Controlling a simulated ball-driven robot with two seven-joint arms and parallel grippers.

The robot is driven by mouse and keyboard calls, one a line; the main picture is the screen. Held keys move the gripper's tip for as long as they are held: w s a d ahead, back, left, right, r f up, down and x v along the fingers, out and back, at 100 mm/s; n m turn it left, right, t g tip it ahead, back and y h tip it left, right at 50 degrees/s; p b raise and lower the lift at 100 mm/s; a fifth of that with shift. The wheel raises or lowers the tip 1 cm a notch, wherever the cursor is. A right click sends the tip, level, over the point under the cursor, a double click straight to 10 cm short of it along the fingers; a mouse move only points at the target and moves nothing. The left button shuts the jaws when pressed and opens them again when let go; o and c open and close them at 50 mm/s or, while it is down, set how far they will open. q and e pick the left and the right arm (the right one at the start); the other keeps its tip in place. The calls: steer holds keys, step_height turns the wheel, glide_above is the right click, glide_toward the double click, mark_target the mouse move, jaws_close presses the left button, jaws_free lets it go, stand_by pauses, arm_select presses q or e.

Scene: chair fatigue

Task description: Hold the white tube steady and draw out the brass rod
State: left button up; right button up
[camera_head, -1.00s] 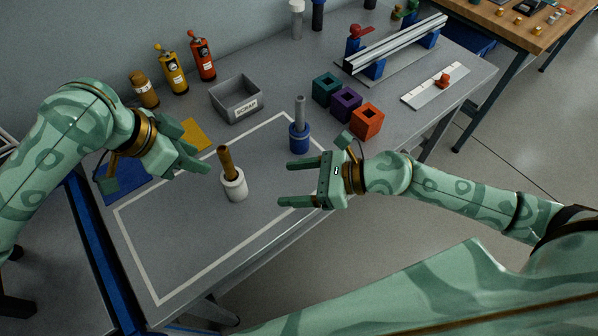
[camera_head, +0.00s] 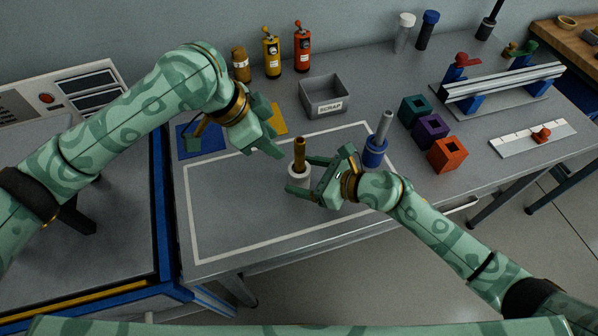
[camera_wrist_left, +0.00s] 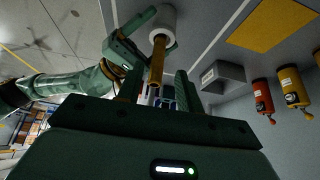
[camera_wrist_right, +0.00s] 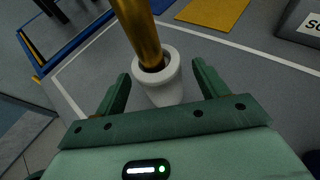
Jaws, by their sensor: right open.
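The white tube (camera_head: 299,175) stands upright on the grey bench inside a white outlined area. The brass rod (camera_head: 300,152) sticks up out of its top. My right gripper (camera_head: 302,174) is open, low at the tube. In the right wrist view the tube (camera_wrist_right: 160,80) lies between the two spread fingers, with gaps on both sides, and the rod (camera_wrist_right: 138,28) rises from its bore. My left gripper (camera_head: 272,132) is open and empty, above and to the left of the rod. The left wrist view shows the rod (camera_wrist_left: 157,62) ahead, beyond its fingertips.
A blue holder (camera_head: 375,152) with a grey rod stands just right of my right gripper. Teal, purple and orange blocks (camera_head: 446,155) lie further right. A grey scrap bin (camera_head: 324,98) and several bottles (camera_head: 271,55) are at the back. The front left of the outlined area is clear.

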steer(key=shift+x, duration=1.05)
steer(key=shift+c, duration=0.2)
